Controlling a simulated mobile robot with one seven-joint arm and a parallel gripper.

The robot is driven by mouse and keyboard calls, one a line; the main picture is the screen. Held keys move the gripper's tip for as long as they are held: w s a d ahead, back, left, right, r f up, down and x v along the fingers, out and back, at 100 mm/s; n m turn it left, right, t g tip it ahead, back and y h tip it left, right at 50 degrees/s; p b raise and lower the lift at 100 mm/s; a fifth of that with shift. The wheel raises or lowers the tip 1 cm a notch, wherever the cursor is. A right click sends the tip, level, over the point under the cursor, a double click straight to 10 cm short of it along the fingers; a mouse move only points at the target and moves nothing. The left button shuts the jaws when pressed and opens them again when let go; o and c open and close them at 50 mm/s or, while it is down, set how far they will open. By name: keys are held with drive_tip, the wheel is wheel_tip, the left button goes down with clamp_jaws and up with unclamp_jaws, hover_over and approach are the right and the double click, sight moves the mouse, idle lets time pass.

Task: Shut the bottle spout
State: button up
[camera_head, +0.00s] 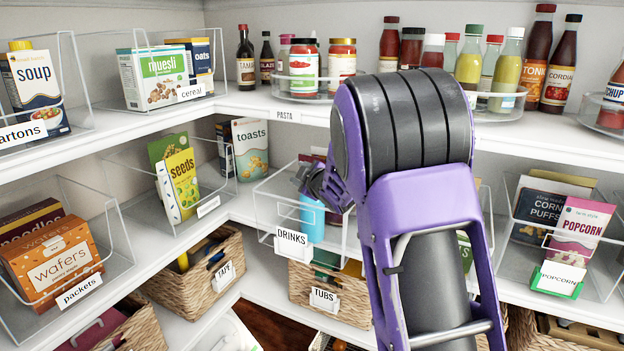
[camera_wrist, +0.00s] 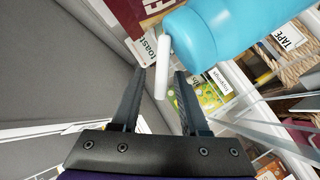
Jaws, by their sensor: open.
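A light blue bottle (camera_head: 312,218) stands in the clear bin labelled DRINKS on the middle shelf. In the wrist view the bottle (camera_wrist: 235,32) fills the upper right, with its white spout (camera_wrist: 162,82) sticking out from its end. My gripper (camera_head: 318,184) is just above the bottle in the head view. In the wrist view my gripper (camera_wrist: 160,92) is open, and the spout lies between its two dark fingers, nearer the right one. I cannot tell whether a finger touches the spout. The bottle's top is hidden by my gripper in the head view.
The clear walls of the DRINKS bin (camera_head: 267,240) surround the bottle. A green-and-white toasts box (camera_head: 249,148) stands to the left. A TUBS basket (camera_head: 350,300) sits below. Jars and bottles on the PASTA shelf (camera_head: 285,116) are above. My arm hides the bin's right part.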

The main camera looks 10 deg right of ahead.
drive_tip(key=v, duration=1.6)
drive_tip(key=shift+s+d+p, duration=0.15)
drive_tip(key=shift+s+p, duration=0.2)
drive_tip(key=shift+o, duration=0.3)
